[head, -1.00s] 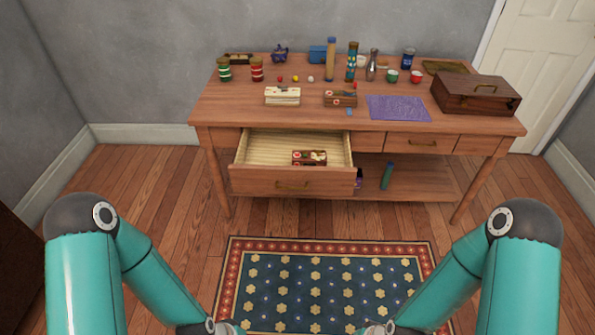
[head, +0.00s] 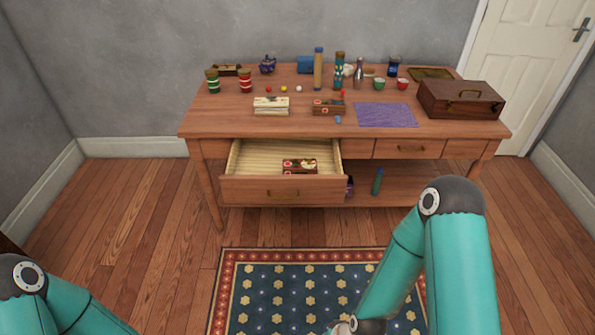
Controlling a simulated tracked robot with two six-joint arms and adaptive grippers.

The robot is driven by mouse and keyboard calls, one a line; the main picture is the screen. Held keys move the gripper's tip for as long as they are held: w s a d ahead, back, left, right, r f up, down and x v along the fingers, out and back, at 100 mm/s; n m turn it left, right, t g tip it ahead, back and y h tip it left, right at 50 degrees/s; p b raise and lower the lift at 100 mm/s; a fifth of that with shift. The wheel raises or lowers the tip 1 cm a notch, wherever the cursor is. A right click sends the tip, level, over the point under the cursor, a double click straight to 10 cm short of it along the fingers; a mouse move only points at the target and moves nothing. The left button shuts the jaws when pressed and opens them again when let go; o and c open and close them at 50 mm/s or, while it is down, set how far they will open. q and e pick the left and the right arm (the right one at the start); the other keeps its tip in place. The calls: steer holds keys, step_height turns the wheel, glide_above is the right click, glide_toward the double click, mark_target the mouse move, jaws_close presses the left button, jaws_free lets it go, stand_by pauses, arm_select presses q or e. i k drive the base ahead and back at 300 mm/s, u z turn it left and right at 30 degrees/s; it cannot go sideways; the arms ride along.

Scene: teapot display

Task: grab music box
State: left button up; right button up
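I cannot tell for sure which box is the music box. A small patterned box with red and cream markings (head: 299,166) lies in the open drawer (head: 275,190) of the wooden table. A similar brown box with a red mark (head: 328,107) sits on the tabletop, beside a cream box (head: 271,105). A larger dark wooden case with a handle (head: 461,99) stands at the table's right end. My arms show at the bottom left and lower right, well short of the table.
The wooden table (head: 225,121) also bears jars, a teapot (head: 268,65), tall cylinders, cups and a purple cloth (head: 387,115). A green cylinder (head: 377,182) stands on the lower shelf. A patterned rug (head: 290,300) covers clear floor before the table. A white door (head: 530,60) is behind right.

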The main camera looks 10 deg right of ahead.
mark_target(303, 169)
steer(key=u, duration=0.05)
steer(key=i, duration=1)
steer(key=z, duration=0.05)
